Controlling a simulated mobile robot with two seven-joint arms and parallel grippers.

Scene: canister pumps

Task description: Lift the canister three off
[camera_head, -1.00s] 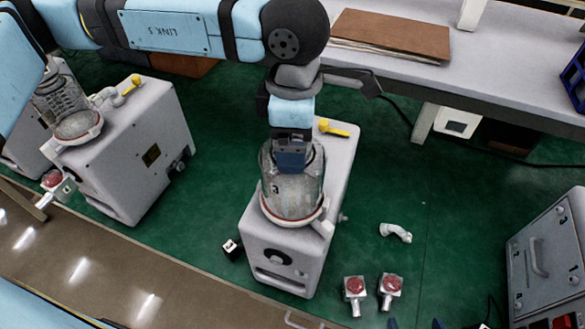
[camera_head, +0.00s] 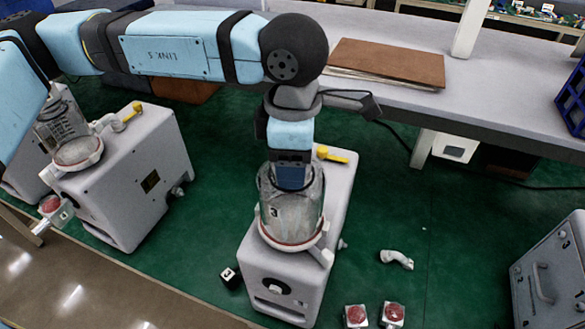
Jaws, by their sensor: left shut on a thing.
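Canister three (camera_head: 276,225) is a clear, greyish cylinder marked "3". It stands upright in the white ring holder (camera_head: 325,257) at the front of the middle pump (camera_head: 283,284). My left gripper (camera_head: 292,182) comes down from above into the canister's top and is shut on it. The fingertips are partly hidden by the canister's wall, so the exact grip point is unclear. I see no clear gap between canister and holder. My right gripper is not in view.
A yellow-handled part (camera_head: 337,154) lies on top of the middle pump. Another pump (camera_head: 145,180) with a clear canister (camera_head: 68,135) stands to the left. A white elbow pipe (camera_head: 397,259) and two red-topped parts (camera_head: 355,316) (camera_head: 393,314) lie right on the green floor. A bench (camera_head: 480,100) runs behind.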

